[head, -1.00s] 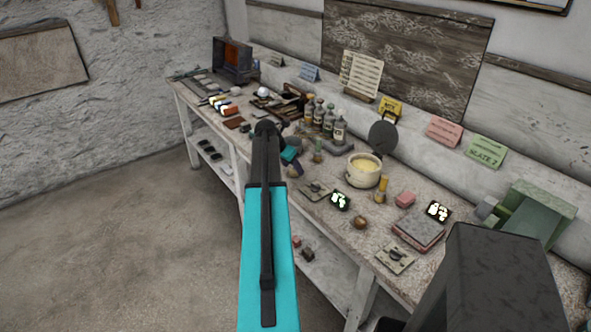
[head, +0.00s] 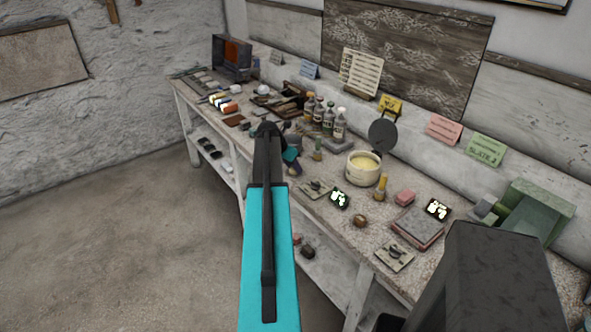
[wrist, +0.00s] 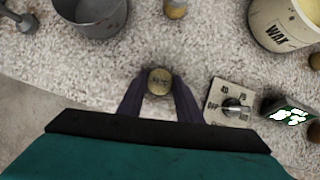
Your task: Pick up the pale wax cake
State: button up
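A small round tan cake with dark marks on top (wrist: 160,82) stands on the speckled bench top in the wrist view; it looks like the pale wax cake. My gripper (wrist: 159,92) is low over it, with one dark purple finger on each side. The fingers look apart, close to the cake's sides; I cannot see whether they touch it. In the head view my gripper (head: 294,168) is partly behind my own arm, and the cake is hidden there.
A dial plate (wrist: 232,108) lies close right of my fingers. The wax pot (wrist: 278,25) stands at upper right, a grey metal pot (wrist: 92,18) at upper left, and a small cork-coloured top (wrist: 175,9) ahead. A lit display (wrist: 290,114) is farther right.

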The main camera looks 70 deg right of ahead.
aim_at(293, 169)
jog(key=shift+c, duration=1.1)
jog(key=shift+r, duration=0.1)
jog(key=shift+r+b, duration=0.8)
jog(key=shift+r, duration=0.85)
jog(key=w+a+b, duration=0.1)
jog(key=w+a, duration=0.1)
jog(key=a, duration=0.5)
jog(key=w+a+r+b, duration=0.1)
jog(key=w+a+b, duration=0.1)
jog(key=a, duration=0.6)
jog(key=shift+w+a+r+b, duration=0.15)
jog(key=shift+w+r+b, duration=0.15)
jog(key=shift+w, duration=0.05)
